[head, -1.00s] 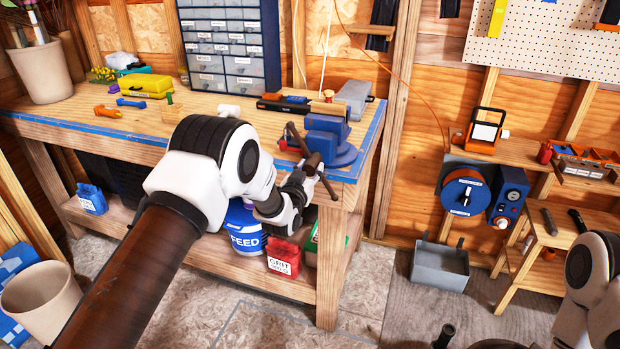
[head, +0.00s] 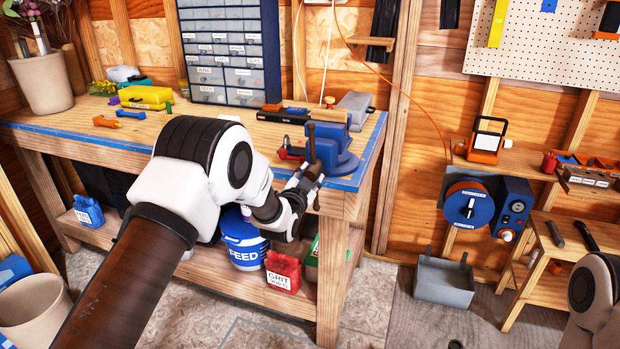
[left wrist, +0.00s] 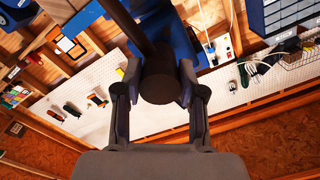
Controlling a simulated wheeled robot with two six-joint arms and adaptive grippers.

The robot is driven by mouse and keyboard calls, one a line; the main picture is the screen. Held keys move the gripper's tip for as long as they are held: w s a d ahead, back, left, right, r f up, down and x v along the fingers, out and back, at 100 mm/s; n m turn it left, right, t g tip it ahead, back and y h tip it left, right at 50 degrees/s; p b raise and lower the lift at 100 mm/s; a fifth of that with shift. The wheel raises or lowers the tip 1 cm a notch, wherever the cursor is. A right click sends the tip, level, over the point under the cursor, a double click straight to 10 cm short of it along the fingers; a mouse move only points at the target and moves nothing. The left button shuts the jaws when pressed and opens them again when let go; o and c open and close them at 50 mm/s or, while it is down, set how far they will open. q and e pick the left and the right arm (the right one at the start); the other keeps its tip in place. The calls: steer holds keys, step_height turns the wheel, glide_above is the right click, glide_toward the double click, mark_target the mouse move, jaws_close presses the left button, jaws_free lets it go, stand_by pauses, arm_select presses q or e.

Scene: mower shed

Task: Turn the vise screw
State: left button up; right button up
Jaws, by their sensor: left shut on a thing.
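The blue vise (head: 336,154) stands at the right front corner of the workbench. Its dark handle bar (head: 312,140) is close to upright in the head view. My left gripper (head: 308,174) is at the front of the vise, below the bar's upper end. In the left wrist view, my left gripper (left wrist: 160,74) is shut on the dark round head of the vise screw (left wrist: 160,86), one finger on each side. The bar runs up from that head, with the blue vise body behind it. My right gripper is out of view.
The workbench (head: 60,128) carries a yellow case (head: 147,96), a drawer cabinet (head: 229,50) and loose tools. Below are a feed tub (head: 244,252) and a red grit bag (head: 283,271). A grey bin (head: 443,281) stands on the floor to the right.

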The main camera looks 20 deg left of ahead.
arm_select(q)
steer(key=shift+f, duration=0.15)
steer(key=o, duration=1.1)
steer(key=shift+s, duration=0.15)
steer(key=s, duration=1.2)
